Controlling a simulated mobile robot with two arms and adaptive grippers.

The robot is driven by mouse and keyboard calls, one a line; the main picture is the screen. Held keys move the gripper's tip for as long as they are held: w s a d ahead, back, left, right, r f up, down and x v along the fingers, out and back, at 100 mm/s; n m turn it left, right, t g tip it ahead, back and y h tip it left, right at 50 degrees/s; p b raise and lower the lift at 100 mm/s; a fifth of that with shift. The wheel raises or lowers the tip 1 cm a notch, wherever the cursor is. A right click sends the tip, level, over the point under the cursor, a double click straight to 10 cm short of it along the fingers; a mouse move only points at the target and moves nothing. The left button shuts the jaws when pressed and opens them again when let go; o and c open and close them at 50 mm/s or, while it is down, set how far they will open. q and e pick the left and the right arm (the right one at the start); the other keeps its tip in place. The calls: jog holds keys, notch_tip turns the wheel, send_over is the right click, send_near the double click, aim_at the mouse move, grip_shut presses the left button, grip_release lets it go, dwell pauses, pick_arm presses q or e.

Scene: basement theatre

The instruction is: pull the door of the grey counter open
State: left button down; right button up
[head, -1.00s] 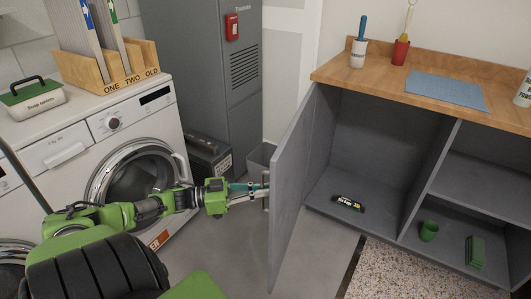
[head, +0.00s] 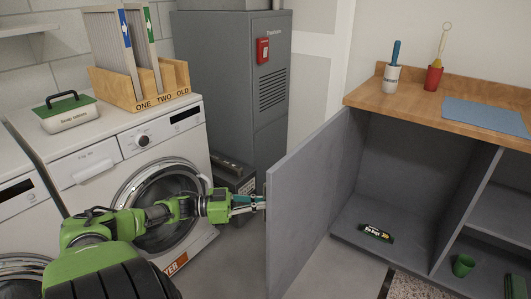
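The grey counter (head: 412,157) stands at the right with a wooden top. Its grey door (head: 312,200) is swung well open on the left side, with its inner face toward me, and the compartment behind it is exposed. My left gripper (head: 252,203) reaches in from the left to the door's free edge. Its fingers appear closed on the door handle, which is mostly hidden by the fingers and the door edge. My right gripper is not in view.
White washing machines (head: 165,150) stand at the left, close to my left arm. A grey metal cabinet (head: 225,75) and a dark box (head: 232,175) are behind the gripper. A black packet (head: 376,233) and a green cup (head: 463,265) lie inside the counter.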

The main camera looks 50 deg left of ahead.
pick_arm(q)
jog(key=c, duration=2.5)
grip_release()
jog(key=shift+f, duration=0.15)
jog(key=v, duration=1.2)
jog(key=shift+s, duration=0.1)
